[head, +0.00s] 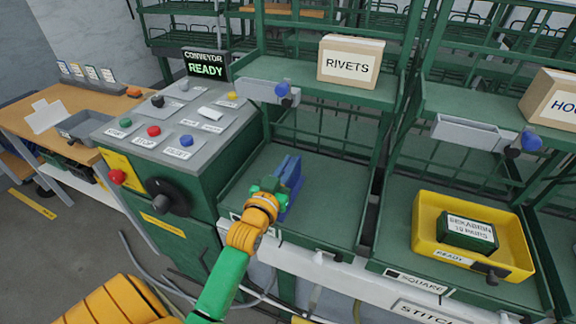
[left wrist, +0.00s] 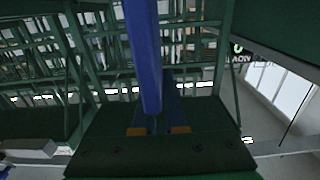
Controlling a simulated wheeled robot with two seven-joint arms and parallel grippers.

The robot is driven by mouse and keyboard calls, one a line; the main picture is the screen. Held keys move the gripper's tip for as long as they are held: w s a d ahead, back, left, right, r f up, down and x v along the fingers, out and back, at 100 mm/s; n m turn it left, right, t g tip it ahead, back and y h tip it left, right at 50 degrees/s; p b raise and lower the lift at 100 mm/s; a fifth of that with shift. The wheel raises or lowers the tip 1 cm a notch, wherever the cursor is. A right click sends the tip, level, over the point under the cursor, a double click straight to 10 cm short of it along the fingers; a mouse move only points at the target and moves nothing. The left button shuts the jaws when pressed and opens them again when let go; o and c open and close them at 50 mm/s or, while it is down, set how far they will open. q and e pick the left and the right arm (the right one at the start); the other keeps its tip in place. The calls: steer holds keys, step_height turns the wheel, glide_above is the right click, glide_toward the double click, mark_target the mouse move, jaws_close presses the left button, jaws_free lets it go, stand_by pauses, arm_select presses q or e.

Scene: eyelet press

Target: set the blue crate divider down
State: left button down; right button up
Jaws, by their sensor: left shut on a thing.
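The blue crate divider (head: 291,172) is in the middle of the head view, above the near part of a green shelf bay (head: 325,200). My left gripper (head: 275,188), on the green and orange arm, is shut on the divider. In the left wrist view the divider (left wrist: 141,50) runs upright through the middle, between the orange-tipped fingers (left wrist: 158,130). I cannot tell whether its lower edge touches the shelf. The gripper covers part of the divider in the head view. My right gripper is not in view.
A control console (head: 165,125) stands close on the left. A RIVETS box (head: 350,62) sits on the shelf above. A yellow bin (head: 425,235) holding a dark green box (head: 467,232) is in the bay to the right. The green bay's floor right of the divider is clear.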

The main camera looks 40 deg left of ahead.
arm_select(q)
steer(key=c, duration=1)
jaws_free()
steer(key=b+v, duration=0.1)
steer(key=v, duration=1.1)
steer(key=shift+a, duration=0.1)
steer(key=shift+f, duration=0.1)
